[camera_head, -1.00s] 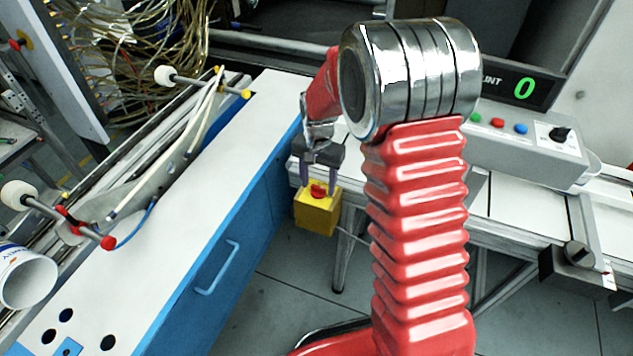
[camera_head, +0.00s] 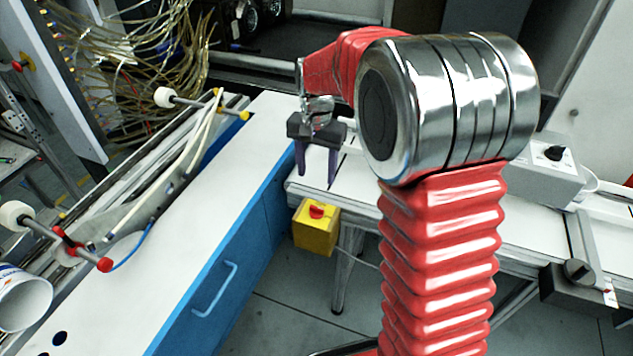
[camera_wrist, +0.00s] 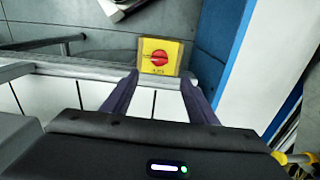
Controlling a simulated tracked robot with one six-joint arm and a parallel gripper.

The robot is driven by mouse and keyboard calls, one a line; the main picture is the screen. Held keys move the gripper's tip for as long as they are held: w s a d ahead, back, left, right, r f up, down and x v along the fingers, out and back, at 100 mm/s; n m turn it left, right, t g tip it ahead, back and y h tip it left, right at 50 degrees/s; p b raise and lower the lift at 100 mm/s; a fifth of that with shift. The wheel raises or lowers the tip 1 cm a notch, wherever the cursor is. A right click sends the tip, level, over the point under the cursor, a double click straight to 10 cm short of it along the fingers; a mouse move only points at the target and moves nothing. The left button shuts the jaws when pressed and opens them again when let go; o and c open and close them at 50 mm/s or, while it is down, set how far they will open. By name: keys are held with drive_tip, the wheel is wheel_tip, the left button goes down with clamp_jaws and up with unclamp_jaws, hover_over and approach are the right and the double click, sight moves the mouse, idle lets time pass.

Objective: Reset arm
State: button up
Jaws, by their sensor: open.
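My gripper (camera_head: 318,174) is open and empty, with its two dark purple fingers pointing down in the head view. The fingers look clear of the box. My red arm covers part of the bench behind it.
A grey control box (camera_head: 548,170) stands right on the conveyor bench. Tubing (camera_head: 150,60) hangs at back left. Floor shows between the benches.

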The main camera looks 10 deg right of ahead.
drive_tip(key=shift+r, duration=0.55)
drive_tip(key=shift+n, duration=0.3)
drive_tip(key=s+r+n+t, duration=0.2)
drive_tip(key=s+r, duration=0.3)
drive_tip(key=s, duration=0.8)
drive_tip(key=s+r+n+t, duration=0.3)
drive_tip(key=s+r+n, duration=0.1)
drive_tip(key=s, duration=0.9)
drive_tip(key=shift+s+a+r+n+t, duration=0.15)
drive_tip(key=shift+s+r+n+t, duration=0.15)
drive_tip(key=shift+r+n, duration=0.15)
